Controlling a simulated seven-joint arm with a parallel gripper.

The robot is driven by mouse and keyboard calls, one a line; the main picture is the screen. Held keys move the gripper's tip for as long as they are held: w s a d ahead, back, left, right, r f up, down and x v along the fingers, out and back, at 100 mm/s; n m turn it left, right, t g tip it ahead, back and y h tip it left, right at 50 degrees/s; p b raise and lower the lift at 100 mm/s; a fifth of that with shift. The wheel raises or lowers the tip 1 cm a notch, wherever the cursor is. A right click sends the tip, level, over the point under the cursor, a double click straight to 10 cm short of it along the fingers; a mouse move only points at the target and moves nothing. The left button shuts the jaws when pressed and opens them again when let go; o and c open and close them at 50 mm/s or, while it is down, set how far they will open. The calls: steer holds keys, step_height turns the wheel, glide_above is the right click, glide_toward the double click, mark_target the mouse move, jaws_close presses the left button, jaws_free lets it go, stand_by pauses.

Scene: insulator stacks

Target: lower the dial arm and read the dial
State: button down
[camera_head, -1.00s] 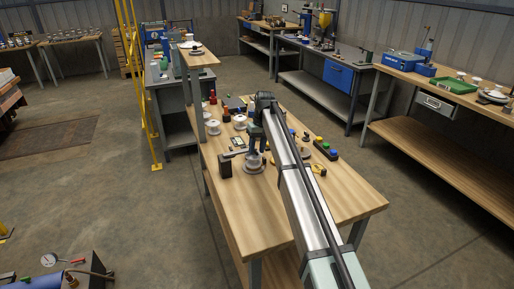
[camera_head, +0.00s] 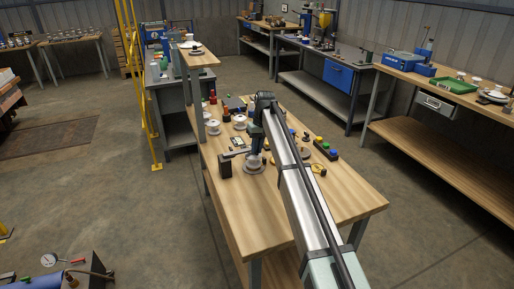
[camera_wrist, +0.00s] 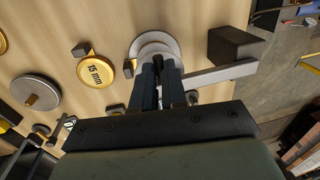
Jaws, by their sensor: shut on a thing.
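The dial arm is a pale grey bar (camera_wrist: 219,76), running from a dark block post (camera_wrist: 236,45) on the right towards my gripper (camera_wrist: 158,62) in the wrist view. My gripper is shut on the dial arm near its free end, above a round white and grey insulator stack (camera_wrist: 150,42). In the head view the post (camera_head: 225,166) stands left of my gripper (camera_head: 256,158), and the grey base of the stack (camera_head: 253,168) shows below it. The fingers hide most of the held part. The dial's face and reading cannot be made out.
A yellow disc marked 15 mm (camera_wrist: 95,70) and a grey disc (camera_wrist: 36,91) lie on the wooden bench. The bench's near end (camera_head: 345,200) is clear.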

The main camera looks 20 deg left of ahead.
steer(key=shift+s+a+r, duration=0.1)
steer(key=shift+r, duration=0.35)
steer(key=c, duration=1.2)
jaws_free()
steer(key=shift+o, duration=0.2)
steer(key=shift+r, duration=0.1)
step_height(320, 180, up, 13)
steer(key=w+d, duration=0.1)
steer(key=shift+w+d+r, duration=0.2)
steer(key=shift+w+d, duration=0.05)
steer(key=shift+w, duration=0.05)
